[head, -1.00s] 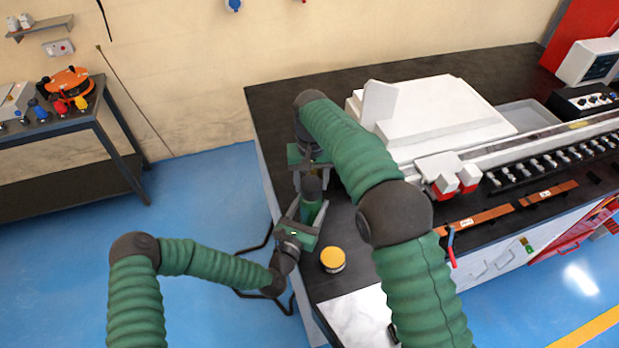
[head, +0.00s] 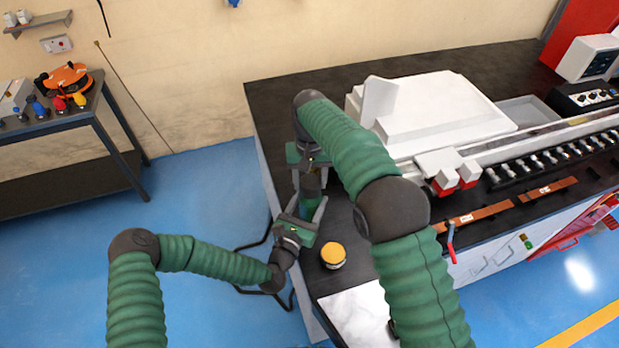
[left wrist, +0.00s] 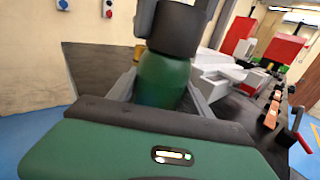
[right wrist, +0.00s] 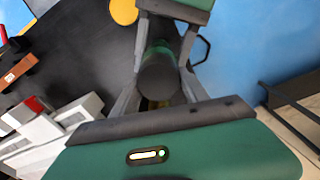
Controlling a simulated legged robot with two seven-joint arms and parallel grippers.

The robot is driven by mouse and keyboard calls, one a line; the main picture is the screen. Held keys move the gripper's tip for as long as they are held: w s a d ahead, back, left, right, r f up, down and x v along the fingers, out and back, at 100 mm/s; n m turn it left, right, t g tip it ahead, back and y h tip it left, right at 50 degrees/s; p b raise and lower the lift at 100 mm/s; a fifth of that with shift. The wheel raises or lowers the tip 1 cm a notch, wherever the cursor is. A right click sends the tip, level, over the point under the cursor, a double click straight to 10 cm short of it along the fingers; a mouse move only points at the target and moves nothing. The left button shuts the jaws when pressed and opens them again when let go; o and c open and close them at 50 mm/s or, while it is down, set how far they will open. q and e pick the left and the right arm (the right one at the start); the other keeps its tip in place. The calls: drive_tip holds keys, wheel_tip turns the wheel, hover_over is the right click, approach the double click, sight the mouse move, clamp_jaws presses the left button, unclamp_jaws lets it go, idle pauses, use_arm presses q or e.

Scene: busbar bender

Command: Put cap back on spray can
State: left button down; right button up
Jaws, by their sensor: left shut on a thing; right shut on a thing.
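The spray can (head: 308,201) has a green body and is held above the near left corner of the bench. My left gripper (head: 303,208) is shut on the can's body; the body also fills the space between its fingers in the left wrist view (left wrist: 160,82). The dark cap (head: 312,181) is at the can's top end. My right gripper (head: 311,178) is shut on the cap, which shows end-on in the right wrist view (right wrist: 160,76). Cap and can appear in line and touching. I cannot tell whether the cap is fully seated.
A yellow-topped tin (head: 333,254) stands on the bench (head: 290,100) just right of my left gripper. The white busbar machine (head: 440,105) fills the bench to the right. A side table (head: 70,125) with tools stands at the far left.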

drive_tip(key=shift+f, duration=0.2)
use_arm(q)
drive_tip(key=shift+a, duration=0.1)
use_arm(e)
drive_tip(key=o, duration=1.4)
drive_tip(key=shift+a, duration=0.1)
wheel_tip(320, 180, up, 12)
use_arm(q)
drive_tip(key=shift+c, duration=1.8)
unclamp_jaws()
use_arm(e)
drive_tip(key=shift+f, duration=0.1)
